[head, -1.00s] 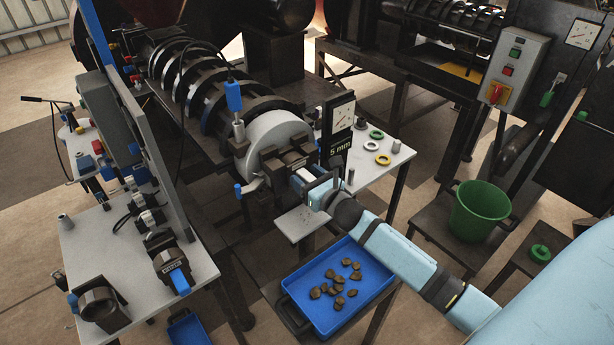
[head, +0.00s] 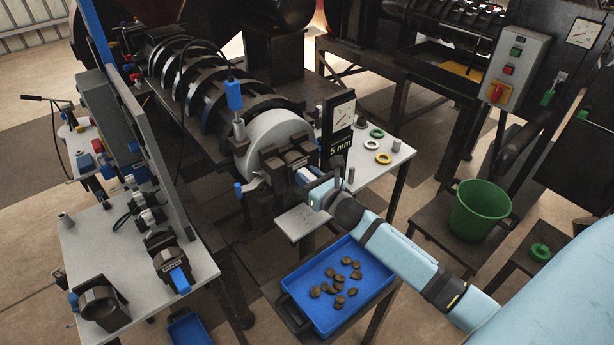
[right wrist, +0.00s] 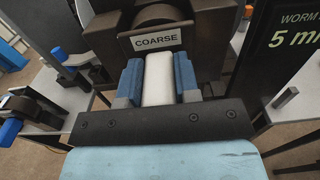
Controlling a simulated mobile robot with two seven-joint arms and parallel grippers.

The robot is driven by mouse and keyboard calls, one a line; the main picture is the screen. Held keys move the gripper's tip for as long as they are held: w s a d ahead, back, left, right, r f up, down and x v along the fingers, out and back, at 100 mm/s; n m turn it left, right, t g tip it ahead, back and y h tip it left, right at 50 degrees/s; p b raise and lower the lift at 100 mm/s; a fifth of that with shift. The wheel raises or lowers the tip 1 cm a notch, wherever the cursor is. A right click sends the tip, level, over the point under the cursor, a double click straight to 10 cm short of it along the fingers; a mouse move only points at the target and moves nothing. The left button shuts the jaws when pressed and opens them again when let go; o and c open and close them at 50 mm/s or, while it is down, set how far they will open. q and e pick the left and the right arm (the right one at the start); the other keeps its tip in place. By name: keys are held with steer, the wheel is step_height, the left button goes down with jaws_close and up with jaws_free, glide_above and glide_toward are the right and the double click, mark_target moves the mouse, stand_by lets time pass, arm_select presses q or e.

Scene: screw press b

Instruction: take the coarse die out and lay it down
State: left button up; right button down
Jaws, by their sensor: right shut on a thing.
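The coarse die (right wrist: 156,16), a dark rounded piece with a white "COARSE" label, sits at the press mouth between dark blocks. A pale grip (right wrist: 158,80) lies in front of the label, between the blue fingertips of my right gripper (right wrist: 158,84), which is shut on it. In the head view my right gripper (head: 309,181) is at the press mouth, in front of the pale round press head (head: 272,138). The gripper and dark blocks hide most of the die there. My left gripper is not in view.
A left table (head: 140,270) holds a dark labelled block with a blue handle (head: 172,266) and a dark ring-shaped piece (head: 100,306). A blue tray (head: 350,309) with brown lumps is below the gripper. A "5 mm" gauge (head: 340,125) stands close right of the press mouth.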

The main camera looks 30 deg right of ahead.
steer(key=shift+s+r, duration=0.1)
steer(key=shift+s, duration=0.05)
steer(key=shift+s+d, duration=0.1)
steer(key=shift+s, duration=0.55)
steer(key=shift+s, duration=0.25)
steer(key=shift+s, duration=0.3)
steer(key=s, duration=0.5)
steer(key=shift+s+d+p, duration=0.1)
steer(key=shift+d+p, duration=0.1)
steer(key=shift+p, duration=0.15)
